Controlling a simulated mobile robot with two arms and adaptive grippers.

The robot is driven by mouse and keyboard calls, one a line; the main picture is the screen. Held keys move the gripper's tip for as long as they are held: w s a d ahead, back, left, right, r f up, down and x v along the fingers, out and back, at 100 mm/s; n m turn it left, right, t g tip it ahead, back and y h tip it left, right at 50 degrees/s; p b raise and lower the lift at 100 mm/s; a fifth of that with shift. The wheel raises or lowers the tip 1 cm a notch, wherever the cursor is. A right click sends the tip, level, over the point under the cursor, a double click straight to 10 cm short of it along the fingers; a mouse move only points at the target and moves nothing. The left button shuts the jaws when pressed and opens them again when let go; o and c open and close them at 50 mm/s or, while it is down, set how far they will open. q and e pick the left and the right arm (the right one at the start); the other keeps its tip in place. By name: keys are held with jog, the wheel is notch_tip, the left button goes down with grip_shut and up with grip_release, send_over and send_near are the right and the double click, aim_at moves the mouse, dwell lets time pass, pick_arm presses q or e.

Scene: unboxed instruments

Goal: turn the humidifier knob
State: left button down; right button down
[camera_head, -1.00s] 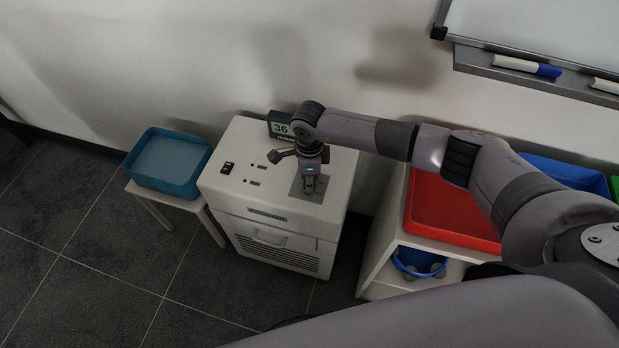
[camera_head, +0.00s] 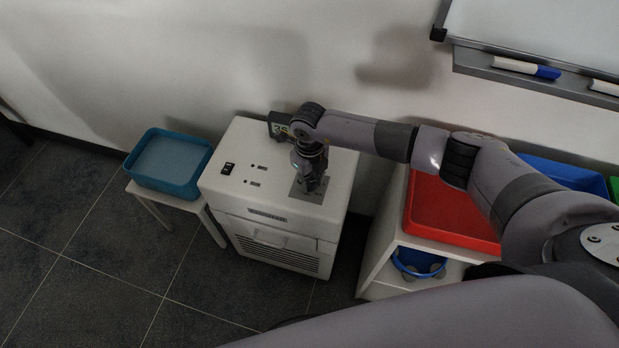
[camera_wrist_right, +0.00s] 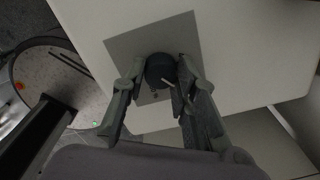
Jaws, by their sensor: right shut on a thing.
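The humidifier (camera_head: 237,197) is a white box standing on the floor against the wall, with a small display (camera_head: 277,125) at its back edge, partly hidden by my arm. A grey square plate (camera_head: 299,189) lies on its top at the right. The dark round knob (camera_wrist_right: 160,68) sits on this plate (camera_wrist_right: 188,34) in the right wrist view, with a light pointer mark on it. My right gripper (camera_head: 313,190) points down over the plate. In the right wrist view its fingers (camera_wrist_right: 155,85) are closed around the knob, one on each side. In the head view the gripper hides the knob. My left gripper is not in view.
A blue bin (camera_head: 168,163) stands on a small white table left of the humidifier. A red tray (camera_head: 447,213) lies on a white shelf unit to the right, with a blue bucket (camera_head: 420,262) below. A whiteboard ledge with a marker (camera_head: 526,68) is on the wall.

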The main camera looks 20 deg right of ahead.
aim_at(310, 182)
jog(key=shift+m, duration=0.5)
jog(key=c, duration=1.3)
grip_release()
notch_tip(310, 182, up, 12)
